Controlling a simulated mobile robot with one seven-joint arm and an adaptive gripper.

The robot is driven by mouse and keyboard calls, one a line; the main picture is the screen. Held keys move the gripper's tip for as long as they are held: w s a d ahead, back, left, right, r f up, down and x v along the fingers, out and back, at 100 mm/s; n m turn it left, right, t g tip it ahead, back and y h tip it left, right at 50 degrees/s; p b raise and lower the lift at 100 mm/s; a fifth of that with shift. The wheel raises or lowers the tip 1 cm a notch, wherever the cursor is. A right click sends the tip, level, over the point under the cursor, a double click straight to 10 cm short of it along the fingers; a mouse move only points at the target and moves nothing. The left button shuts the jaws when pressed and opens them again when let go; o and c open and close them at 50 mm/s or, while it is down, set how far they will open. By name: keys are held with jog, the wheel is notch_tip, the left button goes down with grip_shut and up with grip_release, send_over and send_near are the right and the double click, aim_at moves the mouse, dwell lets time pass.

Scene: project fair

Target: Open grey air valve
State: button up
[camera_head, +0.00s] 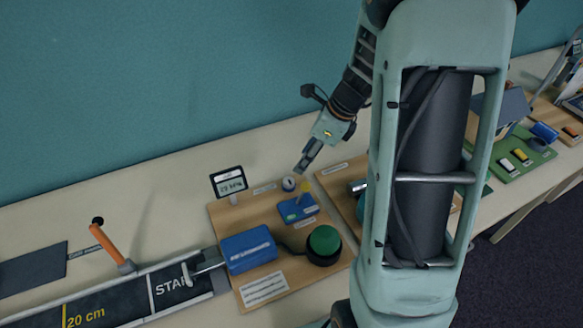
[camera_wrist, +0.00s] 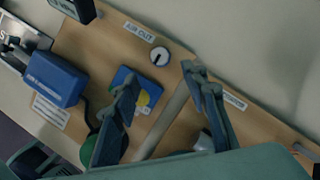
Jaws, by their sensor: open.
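A small round grey-white dial with a dark bar across its face, which looks like the air valve (camera_wrist: 160,56), sits on a wooden board (camera_wrist: 98,45) beside an "AIR OUT" label. It also shows in the head view (camera_head: 289,184), near the board's back edge. My gripper (camera_head: 303,169) hangs just above and right of the valve in the head view. In the wrist view my gripper (camera_wrist: 160,76) has its two fingers spread wide, with nothing between them. The valve appears just beyond the fingertips, apart from them.
The board (camera_head: 222,222) also carries a pressure display (camera_head: 229,183), a blue box (camera_head: 250,250), a small blue block with yellow on it (camera_head: 297,208) and a green button (camera_head: 324,241). A track with an orange lever (camera_head: 106,241) lies left. The teal wall stands behind.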

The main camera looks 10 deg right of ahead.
aim_at(289, 180)
jog(key=x, duration=1)
jog(key=shift+s+f+b, duration=0.1)
jog(key=shift+f+b, duration=0.05)
jog(key=shift+b, duration=0.25)
jog(key=shift+c, duration=0.2)
grip_shut()
